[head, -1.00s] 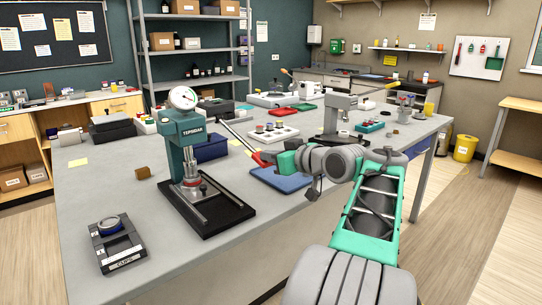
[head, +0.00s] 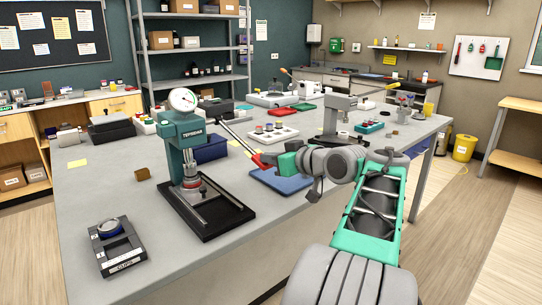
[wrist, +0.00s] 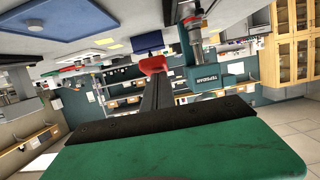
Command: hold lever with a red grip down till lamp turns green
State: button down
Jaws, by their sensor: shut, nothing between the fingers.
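The teal press (head: 188,140) with a round dial on top stands on a black base on the bench. Its lever (head: 237,138) slopes down to the right and ends in a red grip (head: 262,162). My gripper (head: 275,160) is shut, with its fingertips at the red grip. In the wrist view the red grip (wrist: 153,64) shows just past the tips of my shut fingers (wrist: 157,82); I cannot tell whether they touch. The press also shows in the wrist view (wrist: 205,74). I cannot make out a lit green lamp on the press.
A blue tray (head: 282,180) lies below my gripper, and a dark blue bin (head: 210,148) stands behind the press. A white button box (head: 272,133) and a grey press (head: 338,115) stand farther back. The bench front is mostly clear.

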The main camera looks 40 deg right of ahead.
jog(key=v, duration=1.1)
jog(key=shift+s, duration=0.25)
jog(key=shift+r, duration=0.1)
